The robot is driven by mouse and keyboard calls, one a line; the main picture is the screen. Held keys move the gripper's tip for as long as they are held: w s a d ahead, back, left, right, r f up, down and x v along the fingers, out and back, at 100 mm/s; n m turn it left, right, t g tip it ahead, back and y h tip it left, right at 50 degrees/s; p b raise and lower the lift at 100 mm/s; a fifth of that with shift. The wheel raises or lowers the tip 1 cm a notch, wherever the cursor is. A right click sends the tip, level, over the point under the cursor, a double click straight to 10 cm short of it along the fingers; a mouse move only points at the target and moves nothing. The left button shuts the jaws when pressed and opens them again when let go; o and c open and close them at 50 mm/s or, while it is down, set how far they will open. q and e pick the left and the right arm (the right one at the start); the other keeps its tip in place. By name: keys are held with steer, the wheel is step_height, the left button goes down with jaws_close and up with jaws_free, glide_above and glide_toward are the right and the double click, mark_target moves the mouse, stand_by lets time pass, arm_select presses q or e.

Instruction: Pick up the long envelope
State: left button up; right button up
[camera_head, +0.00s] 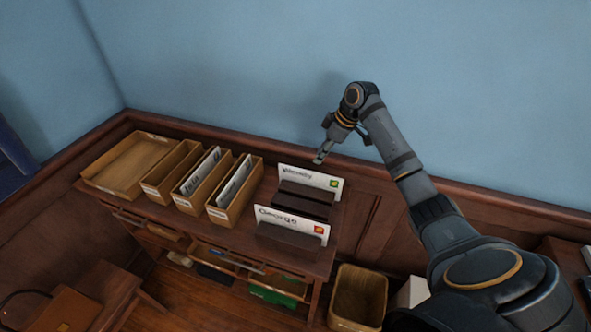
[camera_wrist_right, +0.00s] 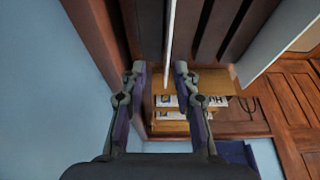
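Two white envelopes stand upright in dark holders at the right of the desk. The back envelope (camera_head: 334,182) has a green stamp; the front envelope (camera_head: 318,229) has an orange stamp. I cannot tell for sure which is longer. My right gripper (camera_head: 319,158) is just above the back envelope. In the right wrist view the gripper (camera_wrist_right: 159,68) is open, and the thin white edge of the back envelope (camera_wrist_right: 170,40) shows between the fingers, nearer the right one. Contact is not visible. The front envelope is the white panel (camera_wrist_right: 272,38) at the right. My left gripper is not in view.
The wooden desk (camera_head: 228,242) also holds a flat wooden tray (camera_head: 108,180) and several narrow wooden boxes, some with papers. The wall (camera_head: 230,70) is close behind. An open bin (camera_head: 345,305) stands on the floor at the desk's right.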

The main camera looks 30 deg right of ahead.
mark_target(310, 173)
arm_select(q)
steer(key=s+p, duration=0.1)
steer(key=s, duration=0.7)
arm_select(e)
steer(key=f, duration=0.1)
steer(key=a+f+p, duration=0.1)
steer(key=f, duration=0.1)
steer(key=a+f, duration=0.1)
steer(key=f, duration=0.1)
steer(key=shift+w+a+f, duration=0.15)
steer(key=shift+a+f, duration=0.05)
steer(key=x, duration=0.3)
steer(key=shift+p, duration=0.35)
steer(key=shift+d+f, duration=0.1)
jaws_close()
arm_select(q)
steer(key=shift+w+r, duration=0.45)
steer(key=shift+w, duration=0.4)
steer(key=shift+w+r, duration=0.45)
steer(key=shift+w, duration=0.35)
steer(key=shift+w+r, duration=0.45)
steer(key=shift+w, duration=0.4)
